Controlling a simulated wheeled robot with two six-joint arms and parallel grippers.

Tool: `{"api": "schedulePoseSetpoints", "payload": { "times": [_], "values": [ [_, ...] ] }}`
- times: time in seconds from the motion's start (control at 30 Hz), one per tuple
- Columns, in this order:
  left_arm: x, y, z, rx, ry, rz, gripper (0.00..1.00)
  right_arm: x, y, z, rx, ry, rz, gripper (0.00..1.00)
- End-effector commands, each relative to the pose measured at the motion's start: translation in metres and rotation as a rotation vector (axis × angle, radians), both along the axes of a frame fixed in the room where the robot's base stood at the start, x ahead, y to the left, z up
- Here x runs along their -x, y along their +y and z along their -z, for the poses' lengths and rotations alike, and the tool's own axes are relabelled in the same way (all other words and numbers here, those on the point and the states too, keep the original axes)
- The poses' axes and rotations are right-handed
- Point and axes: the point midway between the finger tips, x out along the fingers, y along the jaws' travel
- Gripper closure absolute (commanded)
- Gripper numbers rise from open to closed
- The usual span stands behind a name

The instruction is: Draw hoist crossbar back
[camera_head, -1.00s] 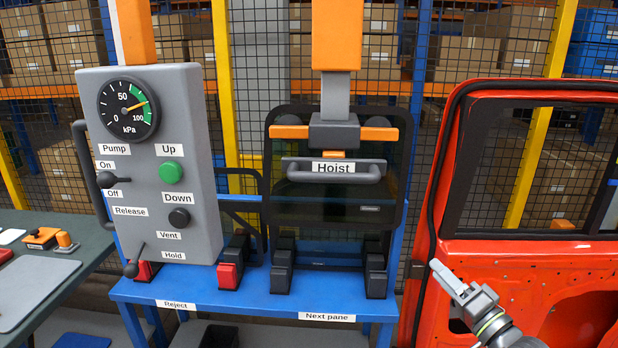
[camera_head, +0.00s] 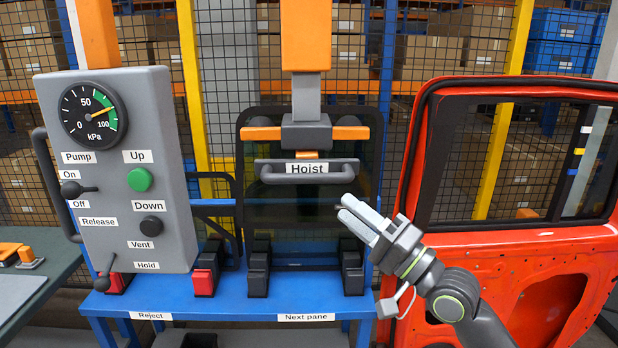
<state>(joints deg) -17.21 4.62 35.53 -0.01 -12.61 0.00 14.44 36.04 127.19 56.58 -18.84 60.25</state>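The hoist crossbar (camera_head: 306,171) is a dark grey bar with a "Hoist" label, level in front of the hoist head (camera_head: 306,132). The hoist hangs from an orange post, with orange arms to both sides. A dark glass pane (camera_head: 310,213) stands behind the bar. My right gripper (camera_head: 352,212) is below and to the right of the bar's right end, apart from it. Its two fingers point up and left and lie close together, with nothing visible between them. Whether a small gap remains is hard to tell. My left gripper is out of view.
A grey control box (camera_head: 117,215) with gauge, buttons and levers stands left. A blue stand (camera_head: 237,304) with black and red pane supports is below. A red door (camera_head: 515,262) stands close on the right. A green table (camera_head: 50,265) is far left.

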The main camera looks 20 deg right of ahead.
Motion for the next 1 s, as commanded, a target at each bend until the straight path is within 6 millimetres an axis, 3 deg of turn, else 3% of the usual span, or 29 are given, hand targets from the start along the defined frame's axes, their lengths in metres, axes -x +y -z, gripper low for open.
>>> {"api": "schedulePoseSetpoints", "payload": {
  "times": [0.53, 1.0],
  "values": [
    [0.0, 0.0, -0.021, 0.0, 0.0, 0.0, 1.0, -0.069, 0.047, -0.037, -0.002, 0.0, 0.0, 0.6],
    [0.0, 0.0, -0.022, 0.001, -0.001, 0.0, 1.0, -0.078, 0.054, -0.04, 0.002, 0.0, 0.0, 0.6]
  ]
}}
